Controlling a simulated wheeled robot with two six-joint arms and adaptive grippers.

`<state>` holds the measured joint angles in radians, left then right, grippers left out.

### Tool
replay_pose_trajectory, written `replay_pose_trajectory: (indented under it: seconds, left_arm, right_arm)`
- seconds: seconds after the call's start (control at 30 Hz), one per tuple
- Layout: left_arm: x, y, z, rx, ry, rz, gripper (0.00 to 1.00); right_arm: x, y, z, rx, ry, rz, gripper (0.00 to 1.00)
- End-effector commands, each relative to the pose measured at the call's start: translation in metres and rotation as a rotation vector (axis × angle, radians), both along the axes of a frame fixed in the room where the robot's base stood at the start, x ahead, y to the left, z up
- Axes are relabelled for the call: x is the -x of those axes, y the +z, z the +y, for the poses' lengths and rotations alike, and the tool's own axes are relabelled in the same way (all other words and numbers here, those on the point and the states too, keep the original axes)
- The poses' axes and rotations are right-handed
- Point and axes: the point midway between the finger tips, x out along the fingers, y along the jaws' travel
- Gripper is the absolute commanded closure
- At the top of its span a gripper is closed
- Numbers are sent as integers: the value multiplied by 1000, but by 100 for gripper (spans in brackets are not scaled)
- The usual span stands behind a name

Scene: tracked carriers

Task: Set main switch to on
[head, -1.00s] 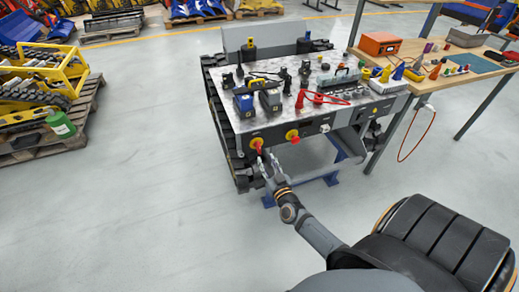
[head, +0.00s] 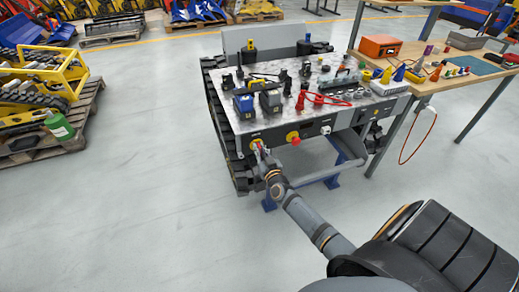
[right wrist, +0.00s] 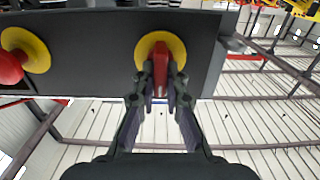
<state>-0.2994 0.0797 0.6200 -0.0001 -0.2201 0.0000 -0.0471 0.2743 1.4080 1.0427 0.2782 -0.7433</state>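The main switch is a red handle (right wrist: 160,68) on a round yellow plate (right wrist: 146,45), on the dark front panel (right wrist: 95,50) of the carrier. In the head view the yellow plate (head: 255,144) shows at the panel's left end. My right gripper (head: 261,150) is at the switch. In the right wrist view my right gripper (right wrist: 160,80) has a fingertip on each side of the red handle, closed against it. The handle stands upright in that view. In the head view the gripper partly hides it. My left gripper is not in view.
A red knob on a yellow plate (head: 293,137) sits right beside the switch. The carrier top (head: 285,118) bears several plugs, clamps and a red cable. A wooden workbench (head: 465,75) stands to the right. The floor in front is clear.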

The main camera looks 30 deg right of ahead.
Motion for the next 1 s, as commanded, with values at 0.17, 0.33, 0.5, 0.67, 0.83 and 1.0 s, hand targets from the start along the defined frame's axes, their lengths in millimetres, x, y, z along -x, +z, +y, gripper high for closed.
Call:
replay_pose_trajectory:
  seconds: [0.17, 0.33, 0.5, 0.67, 0.83, 1.0]
  left_arm:
    - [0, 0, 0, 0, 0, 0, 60]
    - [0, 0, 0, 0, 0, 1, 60]
    - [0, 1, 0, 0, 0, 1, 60]
    - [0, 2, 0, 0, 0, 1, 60]
    - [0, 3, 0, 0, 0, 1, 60]
    - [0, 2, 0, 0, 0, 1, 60]
  right_arm:
    - [0, 0, 0, 0, 0, 0, 100]
    - [0, 0, 0, -9, 0, -2, 100]
    - [0, 0, -1, -57, 0, -14, 100]
    - [1, 0, -2, -154, 0, -36, 100]
    - [1, -1, -3, -298, 0, -70, 100]
    - [2, -2, -5, -455, 0, -108, 100]
